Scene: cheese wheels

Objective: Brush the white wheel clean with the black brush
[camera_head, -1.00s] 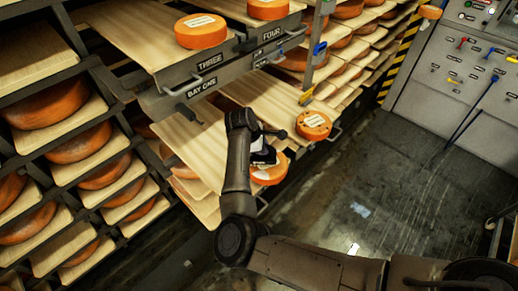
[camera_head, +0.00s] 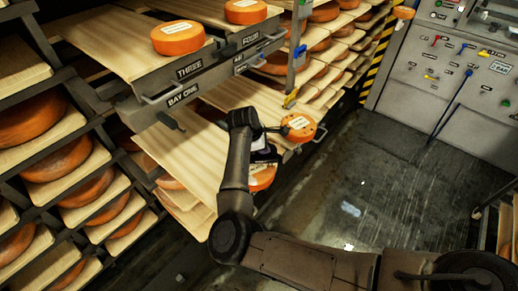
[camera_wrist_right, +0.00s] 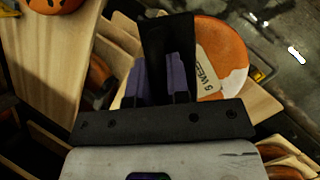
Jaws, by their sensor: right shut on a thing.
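My right gripper (camera_wrist_right: 165,85) is shut on a black brush (camera_wrist_right: 168,40), which stands between its purple finger pads. Beyond it in the right wrist view is a wheel (camera_wrist_right: 222,52), mostly orange with a whitish patch along its lower right side and a label with partly hidden lettering. The brush and gripper cover its left part; I cannot tell whether the brush touches it. In the head view this wheel (camera_head: 262,180) shows partly below my right gripper, at the end of a low board. My left gripper is in neither view.
Another labelled orange wheel (camera_head: 298,126) sits close by on the adjacent board (camera_head: 240,97). Racks of wheels stand at the left, and two wheels lie on the upper boards. A control panel (camera_head: 450,70) is at the right. The floor (camera_head: 370,190) between is open.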

